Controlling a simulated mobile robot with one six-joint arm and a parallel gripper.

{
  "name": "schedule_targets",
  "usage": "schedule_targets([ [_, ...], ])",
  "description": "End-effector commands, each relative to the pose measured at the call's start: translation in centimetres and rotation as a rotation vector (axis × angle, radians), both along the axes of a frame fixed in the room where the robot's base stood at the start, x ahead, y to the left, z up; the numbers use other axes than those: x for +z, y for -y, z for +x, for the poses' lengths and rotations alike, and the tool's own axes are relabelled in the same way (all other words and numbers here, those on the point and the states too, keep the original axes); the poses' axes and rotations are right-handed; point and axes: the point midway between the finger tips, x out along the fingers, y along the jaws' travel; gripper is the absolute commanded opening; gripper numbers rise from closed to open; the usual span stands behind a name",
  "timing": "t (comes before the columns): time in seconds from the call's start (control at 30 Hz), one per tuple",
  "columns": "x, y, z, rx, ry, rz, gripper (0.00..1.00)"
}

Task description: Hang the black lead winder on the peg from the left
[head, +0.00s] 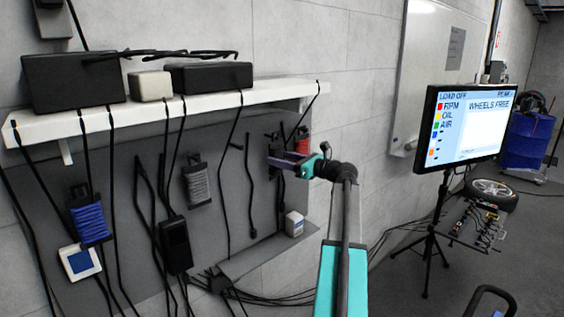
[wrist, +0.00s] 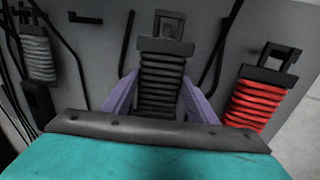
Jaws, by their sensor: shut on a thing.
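The black lead winder (wrist: 160,85) stands upright between the two purple fingers of my gripper (wrist: 158,100) in the wrist view. My gripper is shut on it. Its square top loop is in front of the grey panel; I cannot tell whether a peg is through it. In the head view my gripper (head: 287,161) is at the panel's right part, and the winder is mostly hidden by it. A bare dark peg (wrist: 85,18) shows to the left of the black winder, between it and the grey winder (wrist: 38,55).
The red winder (wrist: 258,100) hangs close on the right. The blue winder (head: 90,222) and grey winder (head: 197,183) hang further left. Black cables hang down the panel between them. A white shelf (head: 180,112) with boxes is above; a small white box (head: 294,223) is below.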

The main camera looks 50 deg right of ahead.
Motion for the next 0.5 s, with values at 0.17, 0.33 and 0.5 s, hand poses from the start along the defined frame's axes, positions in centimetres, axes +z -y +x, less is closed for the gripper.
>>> schedule_targets([
  [0.17,0.0,0.1,0.7,0.000,0.001,0.000,0.25],
  [0.33,-0.3,0.2,1.2,0.000,0.001,0.000,0.25],
  [0.5,-0.6,0.2,1.6,0.000,0.001,0.000,0.25],
])
